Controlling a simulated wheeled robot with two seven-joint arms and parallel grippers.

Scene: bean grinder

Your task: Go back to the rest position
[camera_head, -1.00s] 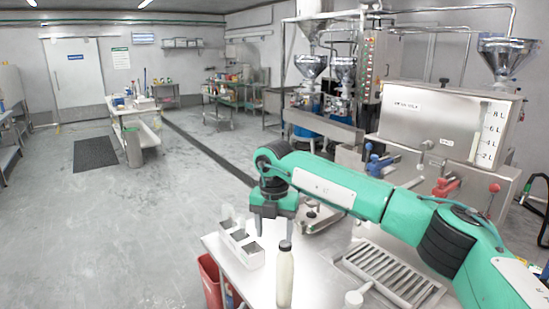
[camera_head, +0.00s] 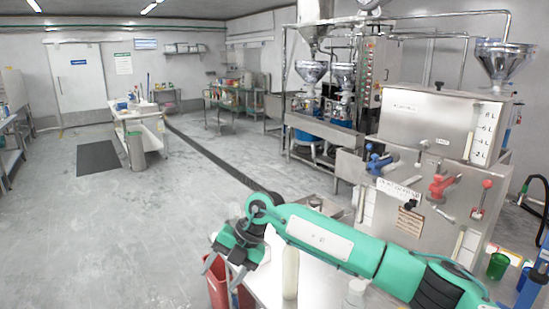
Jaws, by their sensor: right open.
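My green right arm comes in from the right and lies low across the counter. My right gripper (camera_head: 224,268) is at the counter's left end, tilted, with its dark fingers apart and nothing seen between them. It is left of a pale bottle (camera_head: 290,274), whose top is hidden behind my arm. My left gripper is not in view.
A red bin (camera_head: 215,284) stands under the gripper by the counter edge. A pale jar (camera_head: 356,292) is below my forearm. The steel dispenser (camera_head: 425,125) with blue and red taps stands behind. A green cup (camera_head: 498,265) is at right. Open floor lies left.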

